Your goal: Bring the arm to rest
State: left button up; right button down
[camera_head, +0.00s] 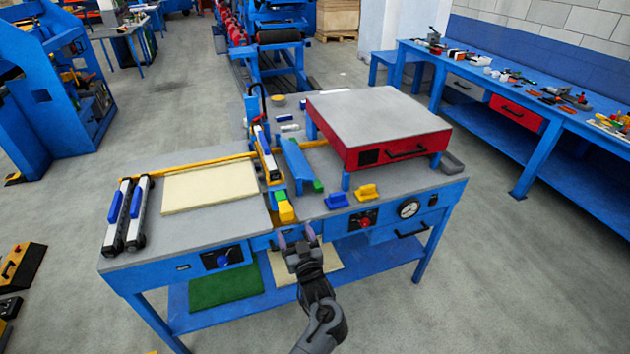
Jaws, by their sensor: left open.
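My left gripper (296,238) is open and empty, with its fingers pointing away toward the front edge of the workbench (210,222). Its arm comes up from the bottom of the view, in front of the bench. A yellow block (286,211) lies on the bench just beyond the fingertips, apart from them as far as I can tell. My right gripper is not in view.
A cream panel (210,187) lies on the bench at left, beside two bars with blue handles (137,203). A red box press with a grey top (378,112) stands at right. A lower shelf holds a green sheet (226,286). Open floor (520,290) lies at right.

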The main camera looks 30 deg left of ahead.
aim_at(288, 219)
pick_arm(q)
jog(key=b+x, duration=0.1)
jog(key=x, duration=0.1)
jog(key=f+b+x, duration=0.1)
jog(key=b+x, duration=0.2)
jog(key=x, duration=0.1)
jog(key=shift+w+a+f+b, duration=0.15)
jog(key=shift+w+f+b, duration=0.1)
jog(key=shift+b, duration=0.1)
jog(key=shift+w+a, duration=0.15)
jog(key=shift+a, duration=0.05)
jog(key=shift+a+f+h, duration=0.1)
jog(key=shift+f+h, duration=0.1)
jog(key=shift+h, duration=0.1)
jog(key=s+d+f+m+h, duration=0.7)
jog(key=s+d+f+h, duration=0.35)
jog(key=s, duration=0.35)
jog(key=s+d+m+g+h, duration=0.25)
jog(key=s+d+g, duration=0.2)
jog(key=s, duration=0.85)
jog(key=s+d+m+g+h, duration=0.1)
jog(key=s+d+m+g, duration=0.3)
jog(key=s, duration=0.9)
notch_tip(288, 219, up, 37)
jog(key=n+p, duration=0.1)
jog(key=p, duration=3.6)
jog(key=shift+w+d+t, duration=0.15)
jog(key=shift+d+t, duration=0.2)
jog(key=shift+d, duration=0.1)
